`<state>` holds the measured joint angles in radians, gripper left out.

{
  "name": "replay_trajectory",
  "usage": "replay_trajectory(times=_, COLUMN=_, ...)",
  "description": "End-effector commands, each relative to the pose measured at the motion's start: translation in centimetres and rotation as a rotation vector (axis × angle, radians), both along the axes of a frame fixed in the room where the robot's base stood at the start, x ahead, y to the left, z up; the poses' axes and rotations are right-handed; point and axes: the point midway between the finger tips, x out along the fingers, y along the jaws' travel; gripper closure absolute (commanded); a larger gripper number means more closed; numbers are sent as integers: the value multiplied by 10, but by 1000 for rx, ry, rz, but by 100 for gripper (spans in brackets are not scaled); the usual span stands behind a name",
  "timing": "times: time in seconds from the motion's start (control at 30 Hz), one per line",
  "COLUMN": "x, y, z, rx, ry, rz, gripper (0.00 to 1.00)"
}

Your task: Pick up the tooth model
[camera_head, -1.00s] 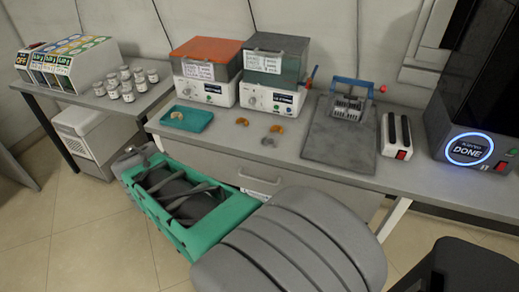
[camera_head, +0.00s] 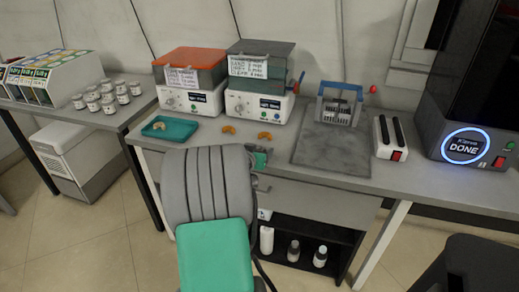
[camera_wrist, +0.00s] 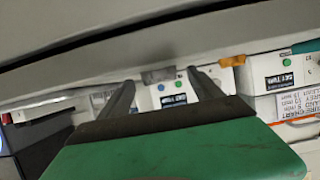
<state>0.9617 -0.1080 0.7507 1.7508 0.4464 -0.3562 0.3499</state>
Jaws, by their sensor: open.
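Two orange tooth models, a left one (camera_head: 228,129) and a right one (camera_head: 265,135), lie on the grey bench top. Another orange-tan tooth model (camera_head: 159,126) lies in the teal tray (camera_head: 184,132). In the wrist view, which is upside down, my gripper (camera_wrist: 160,78) is open, its two fingers apart and pointing towards the bench. A small grey piece (camera_wrist: 158,75), perhaps a grey tooth model, shows between the fingertips; I cannot tell its depth. An orange model (camera_wrist: 232,61) shows beside the right finger. My arm hides most of the gripper in the head view.
Two box machines, one orange-topped (camera_head: 190,101) and one grey-topped (camera_head: 260,106), stand behind the models. A grey slab (camera_head: 333,155) with a blue-framed device lies to the right. The drawer front and bench edge are close to my arm. Several jars (camera_head: 108,102) stand left.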

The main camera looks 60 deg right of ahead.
Motion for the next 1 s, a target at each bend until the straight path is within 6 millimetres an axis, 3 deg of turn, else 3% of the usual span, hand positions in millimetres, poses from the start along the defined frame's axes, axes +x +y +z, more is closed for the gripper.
replay_trajectory(times=0.13, x=0, y=0, z=1, rx=0, ry=0, rz=1, gripper=26)
replay_trajectory(times=0.9, x=0, y=1, z=1, rx=0, ry=1, rz=1, gripper=89)
replay_trajectory(times=1.0, x=1, y=1, z=1, rx=0, ry=1, rz=1, gripper=90)
